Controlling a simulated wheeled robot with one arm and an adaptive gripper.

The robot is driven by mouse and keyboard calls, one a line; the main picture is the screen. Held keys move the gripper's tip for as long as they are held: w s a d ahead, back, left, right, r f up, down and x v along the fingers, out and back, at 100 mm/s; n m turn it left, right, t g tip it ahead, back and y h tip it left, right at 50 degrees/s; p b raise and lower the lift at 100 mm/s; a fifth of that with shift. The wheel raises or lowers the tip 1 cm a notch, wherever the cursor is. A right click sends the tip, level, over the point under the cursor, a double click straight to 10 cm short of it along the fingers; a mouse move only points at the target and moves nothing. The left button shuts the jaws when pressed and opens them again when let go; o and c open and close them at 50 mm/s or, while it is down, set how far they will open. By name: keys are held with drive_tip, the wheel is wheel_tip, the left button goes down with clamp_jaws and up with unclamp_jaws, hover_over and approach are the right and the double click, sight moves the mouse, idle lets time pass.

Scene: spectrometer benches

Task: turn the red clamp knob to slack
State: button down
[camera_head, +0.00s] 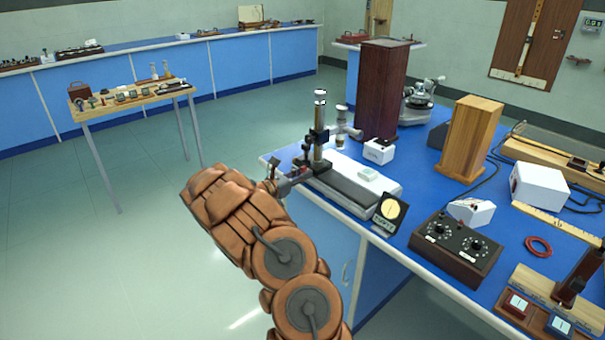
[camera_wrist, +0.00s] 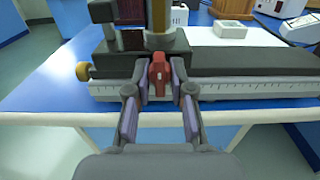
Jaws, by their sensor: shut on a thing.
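The red clamp knob (camera_wrist: 158,72) sits on the front of the dark carriage of a bench instrument, in the middle of the wrist view. My gripper (camera_wrist: 159,84) is shut on the knob, with one finger at each side of it. In the head view my gripper (camera_head: 282,184) reaches the left end of the instrument (camera_head: 350,188) at the table edge; the knob is hard to make out there. The carriage (camera_wrist: 125,62) carries an upright column, which shows in the head view as a dark post with a brass tube (camera_head: 319,135).
A graduated scale (camera_wrist: 230,88) runs along the rail's front. A brass knob (camera_wrist: 83,72) is at the rail's left end. A dial meter (camera_head: 390,213) and a black control box (camera_head: 455,245) stand right of the instrument.

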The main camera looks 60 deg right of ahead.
idle(0.3)
drive_tip(key=c, duration=1.1)
unclamp_jaws()
drive_tip(key=shift+o, duration=0.2)
drive_tip(key=shift+a, duration=0.15)
drive_tip(key=v, duration=1.1)
drive_tip(key=shift+a, duration=0.4)
drive_tip(key=shift+w, duration=0.1)
drive_tip(key=s+a+r+m+g+y+p, duration=0.3)
drive_tip(key=s+a+r+m+y, duration=0.3)
drive_tip(key=s+a+r+m, duration=0.7)
drive_tip(key=s+a+m+t+y+p, duration=0.1)
drive_tip(key=s+a+t+y, duration=0.2)
drive_tip(key=a, duration=1.3)
drive_tip(key=s+a+m+t+y+p, duration=0.1)
drive_tip(key=s+a+t+y+p, duration=0.1)
drive_tip(key=s+a+y, duration=0.6)
drive_tip(key=s+a+f+t, duration=0.1)
drive_tip(key=s+a, duration=0.4)
drive_tip(key=a, duration=0.3)
drive_tip(key=shift+s, duration=0.15)
